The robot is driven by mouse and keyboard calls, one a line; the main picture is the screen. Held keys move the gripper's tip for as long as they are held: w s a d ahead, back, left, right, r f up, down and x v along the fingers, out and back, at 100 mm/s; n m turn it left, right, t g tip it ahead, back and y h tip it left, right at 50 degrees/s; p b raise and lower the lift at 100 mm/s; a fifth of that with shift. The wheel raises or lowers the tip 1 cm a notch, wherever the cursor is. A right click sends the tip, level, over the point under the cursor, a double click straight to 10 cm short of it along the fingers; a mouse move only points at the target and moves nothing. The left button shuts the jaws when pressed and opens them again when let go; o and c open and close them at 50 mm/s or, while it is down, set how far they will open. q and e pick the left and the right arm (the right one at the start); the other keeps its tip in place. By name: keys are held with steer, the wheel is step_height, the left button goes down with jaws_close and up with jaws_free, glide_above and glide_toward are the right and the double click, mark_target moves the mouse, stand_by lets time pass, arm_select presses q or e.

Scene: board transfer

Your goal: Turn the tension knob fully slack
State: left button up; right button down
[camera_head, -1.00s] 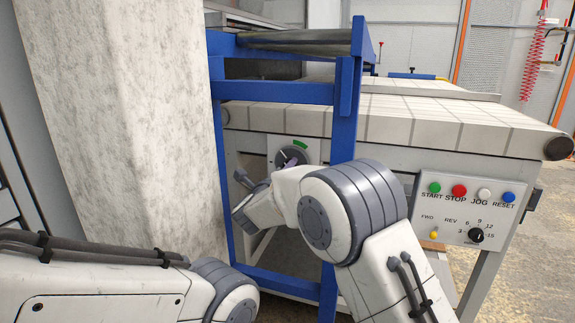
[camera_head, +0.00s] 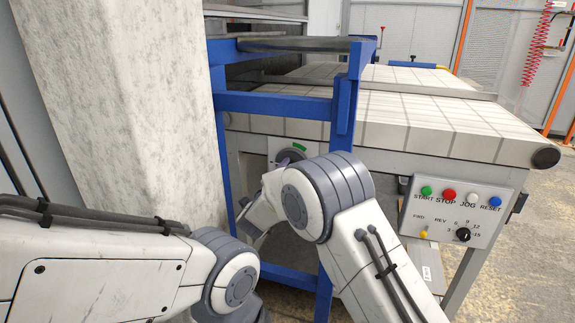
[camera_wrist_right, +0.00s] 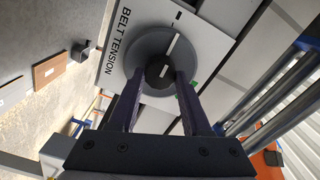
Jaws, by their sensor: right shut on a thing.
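The tension knob (camera_wrist_right: 139,50) is a round grey dial with a dark hub and a white pointer line, on a white plate (camera_wrist_right: 113,42) marked BELT TENSION. In the right wrist view the pointer lies towards a black tick on the plate. A green mark (camera_wrist_right: 188,91) shows partly beside a finger. My right gripper (camera_wrist_right: 158,79) is shut on the knob, one dark finger on each side of the hub. In the head view the knob (camera_head: 289,156) is mostly hidden by my right wrist. My left gripper is out of view; only its arm shows at bottom left.
A pale pillar (camera_head: 115,100) is at left. The tiled conveyor (camera_head: 450,115) is behind, and the control panel (camera_head: 457,211) at right.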

steer(key=shift+f+n+p, duration=0.1)
steer(key=shift+n+p, duration=0.5)
steer(key=shift+n, duration=0.3)
steer(key=shift+c, duration=1.8)
jaws_free()
steer(key=shift+s, duration=0.1)
steer(key=p+v, duration=0.1)
steer(key=v, duration=0.6)
steer(key=shift+s, duration=0.15)
steer(key=shift+a, duration=0.1)
